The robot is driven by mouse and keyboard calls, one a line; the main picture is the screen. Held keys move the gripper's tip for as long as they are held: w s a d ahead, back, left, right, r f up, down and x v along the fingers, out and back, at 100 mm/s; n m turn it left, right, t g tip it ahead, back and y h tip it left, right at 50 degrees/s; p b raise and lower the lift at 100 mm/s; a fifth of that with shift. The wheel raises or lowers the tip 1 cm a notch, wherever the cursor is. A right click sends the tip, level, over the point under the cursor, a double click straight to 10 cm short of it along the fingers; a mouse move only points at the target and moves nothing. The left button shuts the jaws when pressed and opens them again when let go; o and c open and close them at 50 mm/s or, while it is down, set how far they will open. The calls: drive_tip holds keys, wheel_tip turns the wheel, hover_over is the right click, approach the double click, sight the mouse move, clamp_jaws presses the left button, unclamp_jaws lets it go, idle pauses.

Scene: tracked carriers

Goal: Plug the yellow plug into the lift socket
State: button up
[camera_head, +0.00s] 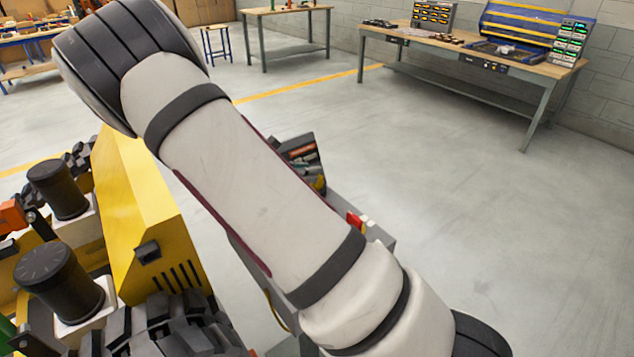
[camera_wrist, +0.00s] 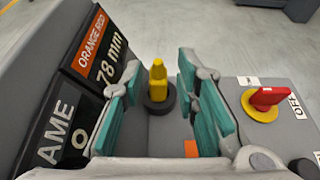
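The yellow plug (camera_wrist: 158,80) stands upright in a round black holder (camera_wrist: 159,101) on a grey panel in the wrist view. My gripper (camera_wrist: 158,74) is open, with one teal-padded finger on each side of the plug. Gaps show between the plug and both fingers, so nothing is held. I cannot make out the lift socket in either view. In the head view my arm crosses the middle and the gripper and plug do not show.
A red switch (camera_wrist: 268,97) on a yellow base, labelled OFF, is right of the gripper. A yellow tracked carrier (camera_head: 143,215) stands left of my arm. Floor to the right is clear; workbenches (camera_head: 470,55) stand behind.

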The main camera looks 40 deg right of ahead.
drive_tip(key=x, duration=0.4)
drive_tip(key=shift+w+d+f+p, duration=0.15)
drive_tip(key=shift+d+p, duration=0.05)
drive_tip(key=shift+p, duration=0.1)
clamp_jaws()
drive_tip(key=shift+r, duration=0.65)
wheel_tip(320, 180, up, 2)
drive_tip(key=shift+r, duration=0.15)
drive_tip(key=s+a+r, duration=0.1)
drive_tip(key=s+a, duration=0.9)
drive_tip(key=a, duration=0.2)
drive_tip(key=shift+a+r, duration=0.2)
